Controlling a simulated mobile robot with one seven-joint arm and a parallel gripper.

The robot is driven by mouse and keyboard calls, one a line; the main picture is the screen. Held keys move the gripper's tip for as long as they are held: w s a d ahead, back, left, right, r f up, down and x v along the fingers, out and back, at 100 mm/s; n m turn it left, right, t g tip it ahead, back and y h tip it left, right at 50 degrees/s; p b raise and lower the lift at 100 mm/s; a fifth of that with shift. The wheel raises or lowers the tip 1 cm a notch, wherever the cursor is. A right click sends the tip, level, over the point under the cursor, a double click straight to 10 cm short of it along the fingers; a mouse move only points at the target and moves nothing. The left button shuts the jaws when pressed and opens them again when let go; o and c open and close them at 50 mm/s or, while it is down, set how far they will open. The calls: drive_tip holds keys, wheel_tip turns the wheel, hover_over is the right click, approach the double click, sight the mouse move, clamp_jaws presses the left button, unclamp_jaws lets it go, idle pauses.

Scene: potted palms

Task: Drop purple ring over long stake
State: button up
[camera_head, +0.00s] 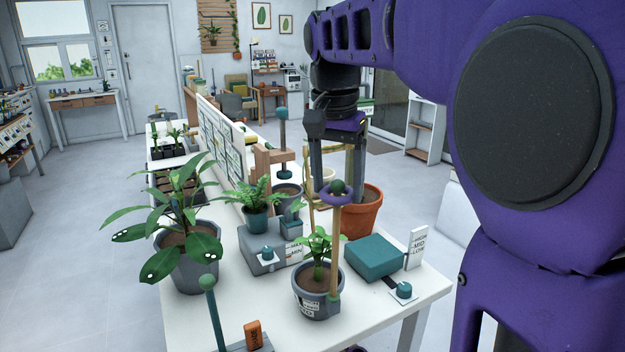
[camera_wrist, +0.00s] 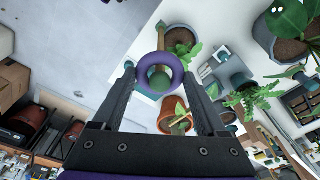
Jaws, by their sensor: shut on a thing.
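My gripper (camera_head: 338,186) points down with a finger on each side of the purple ring (camera_head: 325,198), gripping it by its outer edge. The wrist view also shows the ring (camera_wrist: 141,68) between the fingertips (camera_wrist: 159,67). The ring is level, at the top of the long wooden stake (camera_head: 334,250). The stake's round green knob (camera_head: 338,186) shows within the ring and slightly above its rim. The stake stands upright at the grey pot (camera_head: 318,300) with a small palm. In the wrist view the knob (camera_wrist: 159,79) overlaps the ring's lower part. Contact between them is unclear.
A terracotta pot (camera_head: 366,215) stands close behind the stake. A teal block (camera_head: 374,257) and a white label card (camera_head: 417,247) are to its right. A large leafy plant (camera_head: 187,255) and a green stake (camera_head: 214,315) are to the left. Ferns and a board stand behind.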

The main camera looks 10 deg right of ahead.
drive_tip(key=o, duration=1.2)
drive_tip(key=shift+o, duration=0.2)
wheel_tip(320, 180, up, 17)
drive_tip(key=s+a+p, duration=0.1)
drive_tip(key=p, duration=0.4)
drive_tip(key=shift+s+a+r+p, duration=0.15)
drive_tip(key=shift+s+p, duration=0.15)
drive_tip(key=shift+s, duration=0.05)
